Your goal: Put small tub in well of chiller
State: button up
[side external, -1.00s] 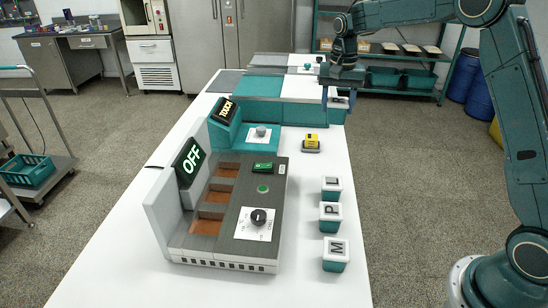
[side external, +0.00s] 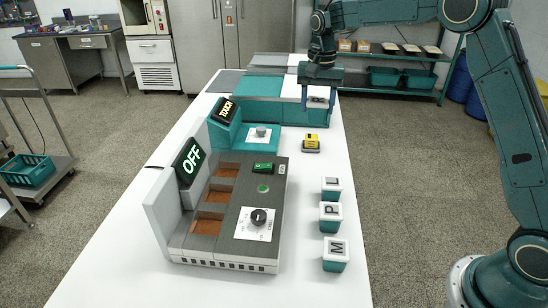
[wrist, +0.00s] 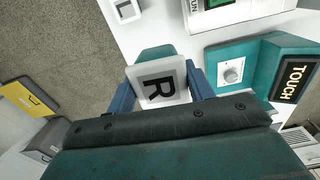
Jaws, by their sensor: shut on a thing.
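My gripper (side external: 318,97) is at the far end of the table, above its surface. In the wrist view, my gripper (wrist: 163,92) is shut on a small tub (wrist: 159,84) with a white top marked R and a teal body. The held tub is small and partly hidden by the fingers in the side view. A grey unit with an OFF display (side external: 236,222), apparently the chiller, stands at the near left of the table. Three brown-floored wells (side external: 211,224) run along it and look empty. My gripper is well behind this unit.
Several similar tubs line the right side: L (side external: 331,188), P (side external: 330,216) and M (side external: 335,254). A teal unit with a TOUCH display (side external: 226,112) and a yellow-topped block (side external: 311,142) stand between. A long teal box (side external: 262,112) lies behind.

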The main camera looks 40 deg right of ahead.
jog(key=s+a+r, duration=0.1)
jog(key=a+r, duration=0.1)
jog(key=a, duration=1.6)
jog(key=a+r, duration=0.2)
jog(key=a, duration=1.6)
notch_tip(320, 180, down, 16)
jog(key=shift+n, duration=0.3)
jog(key=shift+s+d, duration=0.1)
jog(key=shift+f, duration=2.05)
jog(key=shift+f, duration=0.4)
